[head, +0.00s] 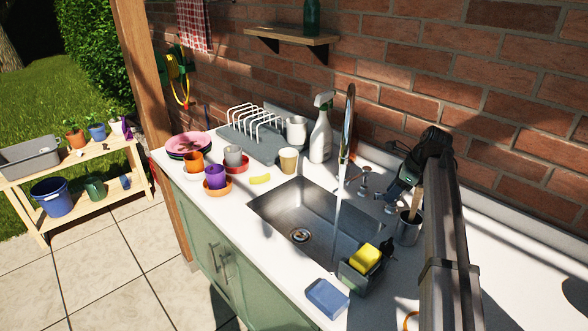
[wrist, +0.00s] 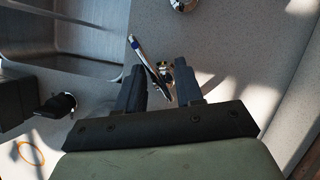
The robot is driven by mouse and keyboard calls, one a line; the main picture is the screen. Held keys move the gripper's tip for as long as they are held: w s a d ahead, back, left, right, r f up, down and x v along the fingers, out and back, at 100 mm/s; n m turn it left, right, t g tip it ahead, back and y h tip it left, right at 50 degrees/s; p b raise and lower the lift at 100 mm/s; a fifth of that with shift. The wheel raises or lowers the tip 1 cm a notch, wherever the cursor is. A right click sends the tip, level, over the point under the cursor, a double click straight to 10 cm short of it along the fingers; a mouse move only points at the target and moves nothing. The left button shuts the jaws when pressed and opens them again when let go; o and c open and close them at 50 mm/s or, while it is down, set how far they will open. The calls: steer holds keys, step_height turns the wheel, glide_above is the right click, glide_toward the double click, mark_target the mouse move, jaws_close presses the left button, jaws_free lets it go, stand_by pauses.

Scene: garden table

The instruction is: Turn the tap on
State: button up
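The chrome tap (head: 348,115) rises behind the sink (head: 300,228), its spout over the basin. A pale vertical streak, which looks like running water (head: 337,215), falls from the spout into the basin. One tap handle (head: 363,184) stands by the spout's base. A second handle, a lever with a blue mark (wrist: 147,57), shows in the wrist view at my fingertips. My gripper (wrist: 160,68) is open, its two dark fingers apart on either side of the lever's base. I cannot tell whether either finger touches it. In the head view my gripper (head: 398,188) is partly hidden by my arm.
A grey caddy with a yellow sponge (head: 365,258) and a blue sponge (head: 327,298) are at the sink's front right. A utensil pot (head: 408,228) stands near my gripper. A spray bottle (head: 321,135), cups and dishes are left of the tap. The brick wall (head: 480,60) is close behind.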

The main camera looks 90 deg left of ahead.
steer(key=m+y, duration=0.1)
steer(key=m, duration=0.2)
steer(key=shift+m+t, duration=0.4)
steer(key=shift+w+r+m+y, duration=0.15)
steer(key=shift+r+m+y, duration=0.1)
steer(key=shift+m+y, duration=0.05)
steer(key=v, duration=1.4)
steer(key=s+a+f+n+g+y, duration=0.15)
steer(key=s+a+n+y, duration=0.25)
steer(key=s+a+n, duration=0.45)
steer(key=s+a+f+n+y, duration=0.35)
steer(key=s+a+n, duration=0.25)
steer(key=s, duration=0.5)
steer(key=s+d+f+n+t+y, duration=0.1)
steer(key=s+d+n, duration=0.2)
steer(key=s+n, duration=0.2)
steer(key=s+d+f+n+t+y, duration=0.2)
steer(key=s+d+n, duration=0.2)
steer(key=s, duration=0.5)
steer(key=shift+s+n, duration=0.3)
steer(key=shift+n, duration=0.65)
steer(key=shift+f+y, duration=0.15)
steer(key=shift+y, duration=0.1)
